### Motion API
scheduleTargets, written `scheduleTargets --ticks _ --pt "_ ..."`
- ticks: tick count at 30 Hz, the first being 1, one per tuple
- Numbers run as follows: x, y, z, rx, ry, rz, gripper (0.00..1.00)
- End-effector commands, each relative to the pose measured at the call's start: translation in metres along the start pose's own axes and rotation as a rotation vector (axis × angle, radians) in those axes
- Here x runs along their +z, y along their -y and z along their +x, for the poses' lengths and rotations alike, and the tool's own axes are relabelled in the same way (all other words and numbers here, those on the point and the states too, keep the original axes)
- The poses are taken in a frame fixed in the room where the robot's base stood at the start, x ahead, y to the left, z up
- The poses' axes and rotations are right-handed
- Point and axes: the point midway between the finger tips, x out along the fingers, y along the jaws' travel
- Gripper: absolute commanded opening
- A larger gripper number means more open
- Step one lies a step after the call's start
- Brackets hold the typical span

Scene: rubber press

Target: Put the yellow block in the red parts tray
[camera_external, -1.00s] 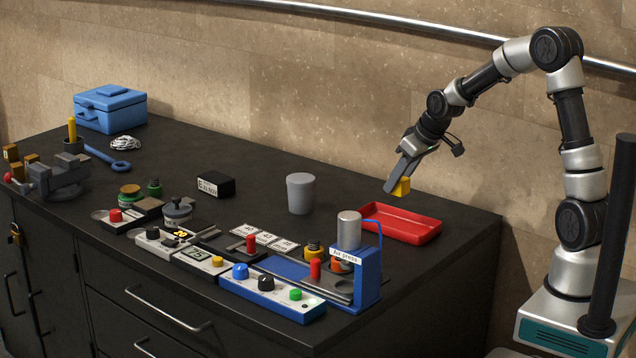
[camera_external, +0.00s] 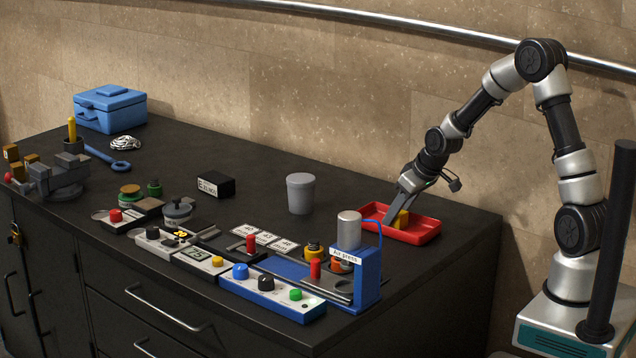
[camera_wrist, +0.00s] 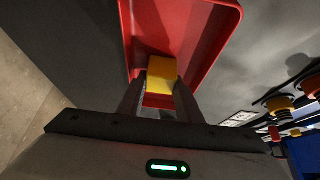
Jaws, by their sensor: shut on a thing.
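The yellow block (camera_external: 401,218) is between the fingers of my gripper (camera_external: 395,219), which is shut on it. The block is low inside the red parts tray (camera_external: 425,233); I cannot tell whether it touches the tray floor. In the wrist view the yellow block (camera_wrist: 161,75) sits between the two dark fingertips of my gripper (camera_wrist: 160,88), with the red tray (camera_wrist: 205,50) around and beyond it. One finger partly hides the block in the external view.
The blue press (camera_external: 366,277) with its grey cylinder stands just in front of the tray. A grey cup (camera_external: 300,194) stands to the tray's left. The stone wall is close behind. Several controls line the bench's front edge.

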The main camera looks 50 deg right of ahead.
Motion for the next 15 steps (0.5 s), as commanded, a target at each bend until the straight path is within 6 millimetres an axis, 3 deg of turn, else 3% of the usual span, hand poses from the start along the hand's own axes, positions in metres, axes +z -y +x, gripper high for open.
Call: scheduleTargets --ticks 1,4,15 --pt "0.0011 0.0 0.002 0.0 0.0 0.0 0.33" --pt "0.0006 0.0 0.001 0.0 0.0 0.0 0.5" --pt "-0.0027 -0.0001 -0.0045 0.0 0.0 0.0 0.51"
